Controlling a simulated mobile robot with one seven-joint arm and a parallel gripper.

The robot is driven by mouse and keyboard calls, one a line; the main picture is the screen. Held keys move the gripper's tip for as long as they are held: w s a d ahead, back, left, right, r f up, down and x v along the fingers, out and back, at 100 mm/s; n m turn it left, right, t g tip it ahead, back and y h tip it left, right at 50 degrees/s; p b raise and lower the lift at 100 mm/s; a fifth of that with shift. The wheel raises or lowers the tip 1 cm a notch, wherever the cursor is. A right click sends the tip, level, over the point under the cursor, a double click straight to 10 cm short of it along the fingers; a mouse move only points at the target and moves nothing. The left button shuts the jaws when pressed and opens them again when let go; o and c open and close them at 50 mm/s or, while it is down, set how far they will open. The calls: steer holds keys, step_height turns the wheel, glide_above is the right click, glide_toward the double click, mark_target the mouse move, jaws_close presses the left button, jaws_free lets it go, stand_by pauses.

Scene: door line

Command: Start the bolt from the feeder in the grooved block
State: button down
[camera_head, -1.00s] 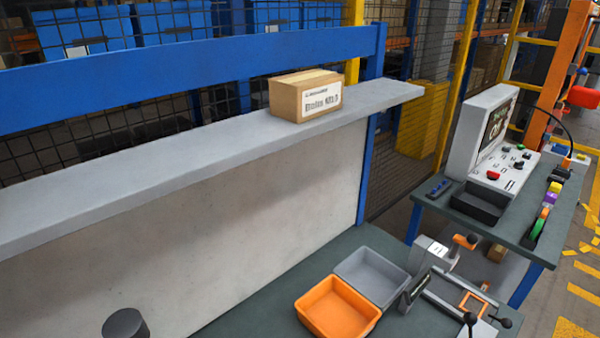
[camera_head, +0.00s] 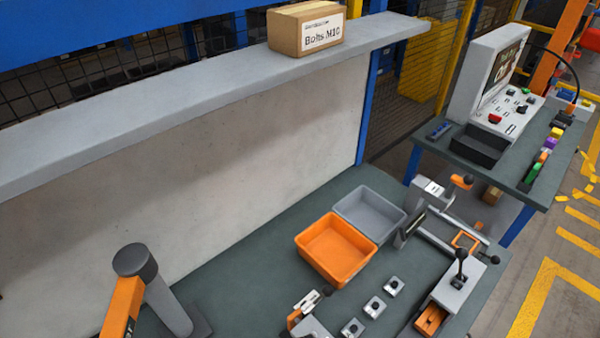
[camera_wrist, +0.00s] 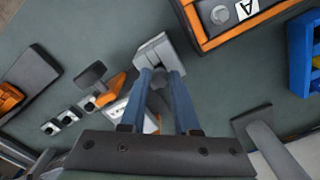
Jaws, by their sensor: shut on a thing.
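In the wrist view, my gripper (camera_wrist: 160,74) is shut on a small dark grey rounded thing, apparently the bolt (camera_wrist: 158,82). It is mostly hidden between the two blue-grey fingers. A light grey block (camera_wrist: 155,48) shows just beyond the fingertips. I cannot tell whether it is the grooved block or the feeder, or whether the bolt touches it. My gripper is not seen in the head view. There, several small grey blocks with dark holes (camera_head: 374,307) stand in a row on the bench, and they also show in the wrist view (camera_wrist: 68,116).
An orange bin (camera_head: 334,272) and a grey bin (camera_head: 394,220) stand side by side on the bench. A lever fixture (camera_head: 458,290) is at the right. A tilted grey post with a dark cap (camera_head: 136,259) is at the lower left. A shelf (camera_head: 190,100) runs above the bench.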

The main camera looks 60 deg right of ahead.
steer(key=shift+f, duration=1.05)
stand_by(2.5)
steer(key=shift+c, duration=0.8)
jaws_free()
steer(key=shift+r, duration=0.15)
steer(key=shift+r+p, duration=2.85)
steer(key=shift+p, duration=0.35)
